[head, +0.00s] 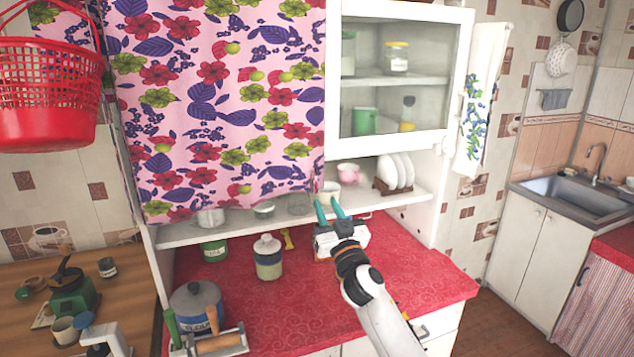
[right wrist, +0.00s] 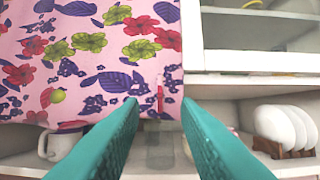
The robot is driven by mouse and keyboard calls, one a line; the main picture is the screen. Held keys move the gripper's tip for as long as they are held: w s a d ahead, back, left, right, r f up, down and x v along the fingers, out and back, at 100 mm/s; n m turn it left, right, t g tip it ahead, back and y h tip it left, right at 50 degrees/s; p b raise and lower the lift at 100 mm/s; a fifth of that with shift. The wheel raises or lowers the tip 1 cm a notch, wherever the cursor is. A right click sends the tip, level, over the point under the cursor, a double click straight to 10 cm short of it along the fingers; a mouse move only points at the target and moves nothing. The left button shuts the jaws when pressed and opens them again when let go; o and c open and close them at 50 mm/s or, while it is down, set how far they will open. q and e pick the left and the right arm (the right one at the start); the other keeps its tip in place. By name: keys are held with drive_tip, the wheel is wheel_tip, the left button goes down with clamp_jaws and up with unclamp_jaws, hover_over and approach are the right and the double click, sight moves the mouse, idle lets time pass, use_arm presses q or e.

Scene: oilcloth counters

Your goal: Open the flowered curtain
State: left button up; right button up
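The flowered curtain (head: 215,95), pink with red, green and purple flowers, hangs over the left part of the white cupboard and covers what is behind it. Its lower edge hangs just above the open shelf. My right gripper (head: 328,208) has teal fingers, apart and empty, just below the curtain's lower right corner. In the right wrist view the curtain (right wrist: 95,60) fills the upper left, and its right edge ends above the gap between the fingertips (right wrist: 160,103). I cannot tell whether a finger touches the cloth. My left gripper is not in view.
A glass-fronted cabinet (head: 400,75) adjoins the curtain on the right. A plate rack (head: 395,172) and a pink cup (head: 348,173) stand on the shelf. A jar (head: 268,257) and a pot (head: 197,305) stand on the red counter (head: 425,268). A red basket (head: 48,95) hangs at left.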

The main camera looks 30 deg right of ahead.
sight(316, 185)
drive_tip(key=p+x, duration=0.1)
drive_tip(key=x, duration=0.6)
drive_tip(key=shift+w+d, duration=0.1)
drive_tip(key=shift+w, duration=0.2)
drive_tip(key=shift+c, duration=0.6)
clamp_jaws()
